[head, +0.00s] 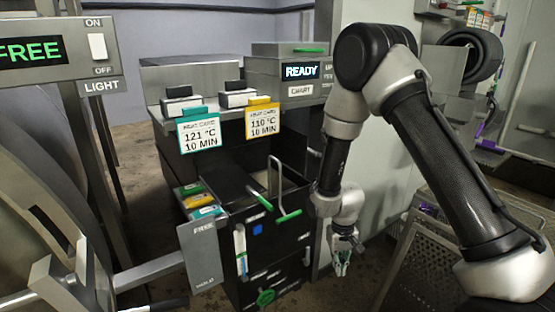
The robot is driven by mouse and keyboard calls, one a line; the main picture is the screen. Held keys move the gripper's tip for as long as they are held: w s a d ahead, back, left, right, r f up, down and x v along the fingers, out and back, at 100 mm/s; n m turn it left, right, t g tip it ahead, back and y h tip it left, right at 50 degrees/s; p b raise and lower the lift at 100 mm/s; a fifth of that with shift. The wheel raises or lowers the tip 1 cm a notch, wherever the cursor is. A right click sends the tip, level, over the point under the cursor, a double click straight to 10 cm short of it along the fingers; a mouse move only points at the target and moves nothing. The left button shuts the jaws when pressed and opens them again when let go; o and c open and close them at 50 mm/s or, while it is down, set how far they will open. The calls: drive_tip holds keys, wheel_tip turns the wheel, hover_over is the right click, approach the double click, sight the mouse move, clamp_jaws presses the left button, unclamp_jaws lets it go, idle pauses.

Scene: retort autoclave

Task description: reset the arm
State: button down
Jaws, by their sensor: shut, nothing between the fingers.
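My arm (417,118) arches from the lower right up to a bent joint at the top and down toward the middle. My gripper (342,262) hangs low at the end of it, pointing down, to the right of the dark cabinet (262,265). It is small in the view; its fingers are shut and hold nothing. It is apart from the metal basket on its right.
A teal card (199,131) and a yellow card (263,122) hang on the grey console. A READY display (300,71) stands behind. A FREE/HOLD plate (203,255) and metal handle are left. A perforated basket (425,262) is right. Bare floor shows between cabinet and basket.

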drive_tip(key=s+d+r+t, duration=0.1)
drive_tip(key=s+d+r, duration=0.4)
drive_tip(key=r, duration=0.8)
drive_tip(key=s+d+r+m+t, duration=0.1)
drive_tip(key=s+d+r, duration=0.5)
drive_tip(key=r, duration=0.7)
drive_tip(key=s+d+r+t, duration=0.3)
drive_tip(key=s+d+r, duration=0.3)
drive_tip(key=r, duration=0.8)
drive_tip(key=s, duration=0.3)
drive_tip(key=shift+s+d+m, duration=0.2)
drive_tip(key=shift+s+m, duration=0.1)
drive_tip(key=shift+s, duration=0.05)
drive_tip(key=shift+f, duration=0.1)
